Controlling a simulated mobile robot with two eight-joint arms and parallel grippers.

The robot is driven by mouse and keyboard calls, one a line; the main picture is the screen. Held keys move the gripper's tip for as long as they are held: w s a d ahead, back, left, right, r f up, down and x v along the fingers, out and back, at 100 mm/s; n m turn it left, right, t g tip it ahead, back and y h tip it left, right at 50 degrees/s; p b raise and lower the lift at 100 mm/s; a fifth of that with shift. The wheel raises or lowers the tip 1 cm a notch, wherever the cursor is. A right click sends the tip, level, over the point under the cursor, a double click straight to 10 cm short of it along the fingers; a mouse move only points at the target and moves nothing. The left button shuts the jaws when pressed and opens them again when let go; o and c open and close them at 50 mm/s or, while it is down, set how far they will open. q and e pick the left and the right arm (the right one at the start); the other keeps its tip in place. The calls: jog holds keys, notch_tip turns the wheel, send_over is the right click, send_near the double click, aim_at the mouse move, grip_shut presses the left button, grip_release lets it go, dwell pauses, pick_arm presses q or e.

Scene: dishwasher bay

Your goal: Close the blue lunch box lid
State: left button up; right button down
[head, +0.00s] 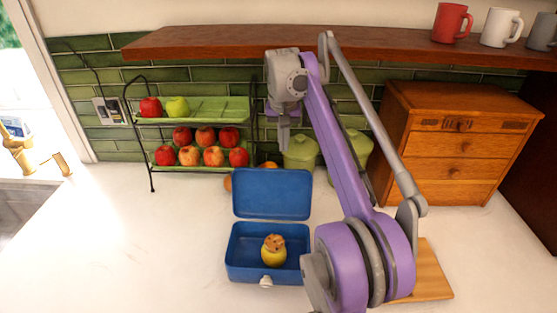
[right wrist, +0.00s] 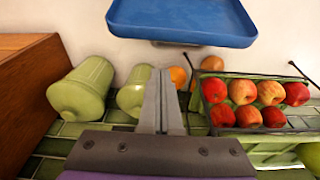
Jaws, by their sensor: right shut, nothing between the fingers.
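The blue lunch box (head: 243,272) sits on the white counter with its lid (head: 272,195) raised open at the back. A yellow item with a brown top (head: 273,250) lies inside the box. My right gripper (head: 283,146) is shut and empty, pointing down above and behind the raised lid. In the right wrist view my shut fingers (right wrist: 161,100) are in the middle, and the blue lid (right wrist: 180,18) shows at the top edge, apart from them. My left gripper is not in view.
A two-tier rack (head: 150,182) with apples stands behind left. Green canisters (head: 300,153) and orange fruit stand behind the lid. A wooden drawer cabinet (head: 455,145) is at right, a wooden board (head: 430,275) at front right. A shelf (head: 210,42) with mugs runs above. The counter left of the box is clear.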

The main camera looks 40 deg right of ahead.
aim_at(272, 191)
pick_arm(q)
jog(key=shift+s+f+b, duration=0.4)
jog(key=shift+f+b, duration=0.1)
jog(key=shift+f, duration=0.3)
pick_arm(e)
notch_tip(272, 191, down, 10)
jog(key=shift+w+d+r, duration=0.2)
jog(key=shift+w+d, duration=0.25)
